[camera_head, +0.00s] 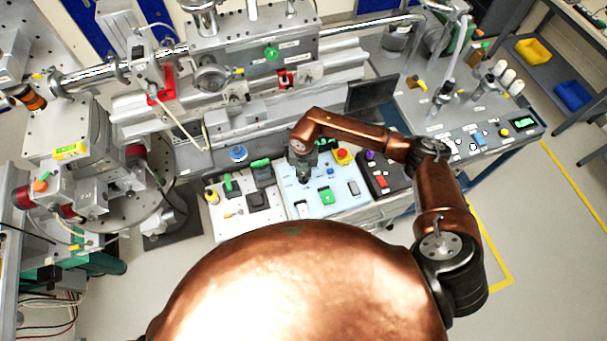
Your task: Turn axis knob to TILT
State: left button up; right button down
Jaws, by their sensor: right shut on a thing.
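My right arm reaches in from the right over the light blue control panel (299,207). My right gripper (304,178) points down at the upper left part of this panel. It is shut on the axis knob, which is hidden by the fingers. The knob's pointer and its TILT marking cannot be read at this size. My left gripper is not in view.
A white panel (231,200) lies left, a black box (383,180) right. A dark screen (371,96) stands behind.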

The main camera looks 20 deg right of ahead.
aim_at(303, 177)
jog(key=c, duration=2)
grip_release()
jog(key=shift+r, duration=0.15)
notch_tip(303, 177, up, 12)
jog(key=shift+f, duration=0.15)
